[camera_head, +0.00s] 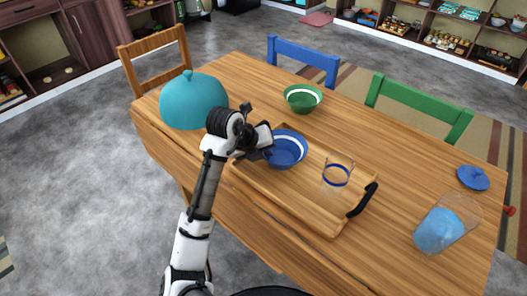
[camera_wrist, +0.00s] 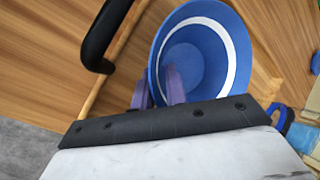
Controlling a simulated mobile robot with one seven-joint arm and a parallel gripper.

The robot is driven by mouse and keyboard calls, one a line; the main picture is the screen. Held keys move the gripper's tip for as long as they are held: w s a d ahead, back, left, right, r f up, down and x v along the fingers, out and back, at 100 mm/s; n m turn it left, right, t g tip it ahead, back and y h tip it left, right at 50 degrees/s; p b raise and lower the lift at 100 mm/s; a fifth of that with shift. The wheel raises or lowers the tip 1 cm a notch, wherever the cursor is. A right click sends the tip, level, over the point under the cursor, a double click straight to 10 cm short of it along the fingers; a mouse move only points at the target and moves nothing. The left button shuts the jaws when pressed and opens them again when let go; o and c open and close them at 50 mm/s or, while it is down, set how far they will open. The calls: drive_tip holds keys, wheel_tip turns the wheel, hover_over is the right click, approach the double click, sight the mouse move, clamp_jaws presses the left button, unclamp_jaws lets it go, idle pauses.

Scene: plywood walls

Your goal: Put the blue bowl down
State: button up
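The blue bowl (camera_head: 289,150) has a white band inside and sits in or just above the left part of the wooden tray (camera_head: 297,203); I cannot tell if its base touches. My gripper (camera_head: 267,150) is at the bowl's left side. In the wrist view the bowl (camera_wrist: 208,58) is seen from above, with one purple finger inside it and one outside. My gripper (camera_wrist: 160,88) is shut on its wall. The bowl's underside is hidden.
A clear glass with a blue band (camera_head: 337,172) stands in the tray. A green bowl (camera_head: 303,98), teal dome (camera_head: 194,101), blue lid (camera_head: 473,178) and clear-and-blue vessel (camera_head: 441,230) are on the table. Chairs stand around it. The table's middle right is clear.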

drive_tip(key=b+v, duration=0.1)
drive_tip(key=v, duration=1.1)
drive_tip(key=shift+r, duration=0.15)
